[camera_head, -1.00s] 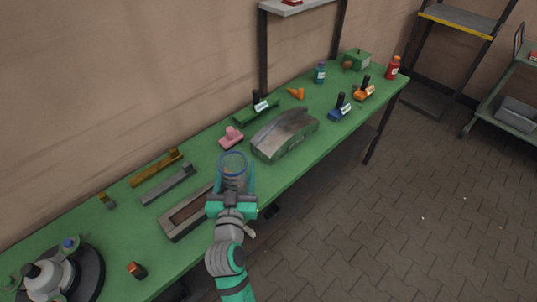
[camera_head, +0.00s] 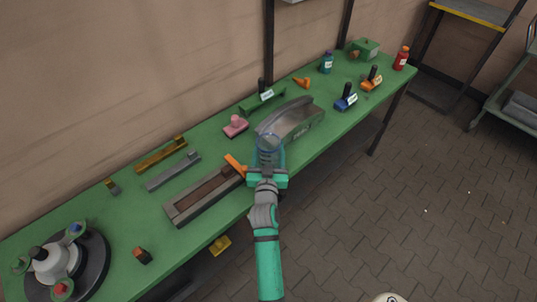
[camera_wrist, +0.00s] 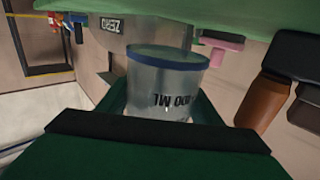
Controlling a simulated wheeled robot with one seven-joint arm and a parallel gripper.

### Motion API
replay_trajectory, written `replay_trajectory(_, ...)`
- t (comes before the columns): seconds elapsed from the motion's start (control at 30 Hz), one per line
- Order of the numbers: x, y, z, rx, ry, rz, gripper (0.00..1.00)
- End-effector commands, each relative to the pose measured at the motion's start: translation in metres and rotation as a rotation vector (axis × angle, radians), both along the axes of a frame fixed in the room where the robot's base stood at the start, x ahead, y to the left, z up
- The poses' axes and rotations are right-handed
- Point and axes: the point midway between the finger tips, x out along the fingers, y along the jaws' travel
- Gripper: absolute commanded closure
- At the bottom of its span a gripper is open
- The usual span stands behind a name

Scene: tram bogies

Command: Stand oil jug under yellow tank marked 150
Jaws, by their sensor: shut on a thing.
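The jug (camera_wrist: 165,85) is clear with a blue rim and a dark, partly readable ML marking. In the head view the jug (camera_head: 268,145) is small and partly hidden by my gripper. A yellow piece (camera_head: 220,245) shows below the bench's front edge; I cannot tell if it is a tank. No marking 150 is readable.
The green bench (camera_head: 130,240) carries the housing (camera_head: 308,122), a long tray (camera_head: 205,195) with an orange handle (camera_head: 236,165), a pink piece (camera_head: 236,126), and labelled blue (camera_head: 346,100) and orange (camera_head: 371,82) pieces. Open paved floor (camera_head: 400,220) lies to the right.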

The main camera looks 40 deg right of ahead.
Motion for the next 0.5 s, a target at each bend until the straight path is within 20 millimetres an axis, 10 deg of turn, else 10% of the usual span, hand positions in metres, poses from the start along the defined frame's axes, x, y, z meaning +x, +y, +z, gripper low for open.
replay_trajectory(0.5, 0.001, 0.002, -0.031, 0.001, 0.001, 0.003, 0.67)
